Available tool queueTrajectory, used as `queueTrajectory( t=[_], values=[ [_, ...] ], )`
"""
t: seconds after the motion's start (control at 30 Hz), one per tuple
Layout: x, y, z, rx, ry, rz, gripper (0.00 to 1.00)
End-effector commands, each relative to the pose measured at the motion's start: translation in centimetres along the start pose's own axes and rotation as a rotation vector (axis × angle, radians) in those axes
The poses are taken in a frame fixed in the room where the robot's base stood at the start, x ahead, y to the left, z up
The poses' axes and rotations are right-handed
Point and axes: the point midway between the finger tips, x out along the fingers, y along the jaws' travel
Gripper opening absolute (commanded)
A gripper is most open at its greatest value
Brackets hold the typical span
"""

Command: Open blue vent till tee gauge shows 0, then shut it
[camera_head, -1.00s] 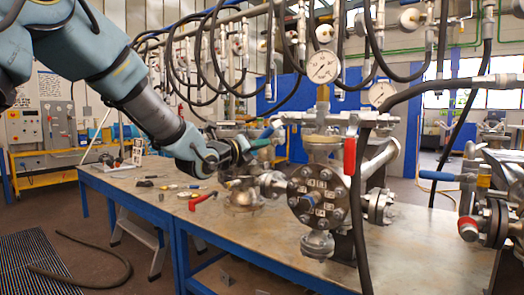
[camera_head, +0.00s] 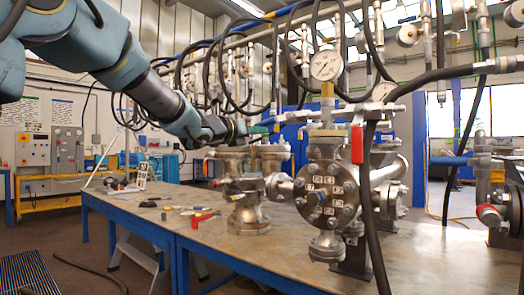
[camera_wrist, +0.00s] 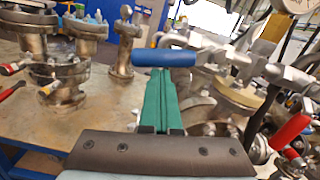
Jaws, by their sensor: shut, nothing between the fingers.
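The blue vent handle (camera_wrist: 163,57) lies crosswise just beyond my fingertips in the wrist view. My gripper (camera_wrist: 161,76) has its green fingers shut together, with nothing between them. The fingertips appear to be at or just short of the handle; I cannot tell if they touch. In the head view my gripper (camera_head: 262,128) is at the upper left of the bolted vessel (camera_head: 326,195), and the blue handle is hard to make out there. The round tee gauge (camera_head: 325,65) stands above the vessel; its needle is too small to read.
A red handle (camera_head: 357,145) hangs right of the vessel, beside a black hose (camera_head: 374,210). A second gauge (camera_head: 383,92) is partly hidden behind. Flanged fittings (camera_head: 248,205) and small tools (camera_head: 203,217) are on the table (camera_head: 225,250). Several hoses loop overhead.

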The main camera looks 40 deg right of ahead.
Motion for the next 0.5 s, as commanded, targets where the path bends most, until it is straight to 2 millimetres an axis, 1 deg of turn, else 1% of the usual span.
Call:
queueTrajectory(
  t=[0.2,0.5],
  values=[
    [0.1,0.2,0.9,0.127,-0.004,-0.008,0.00],
    [0.1,0.3,1.8,0.208,-0.002,-0.011,0.00]
  ],
)
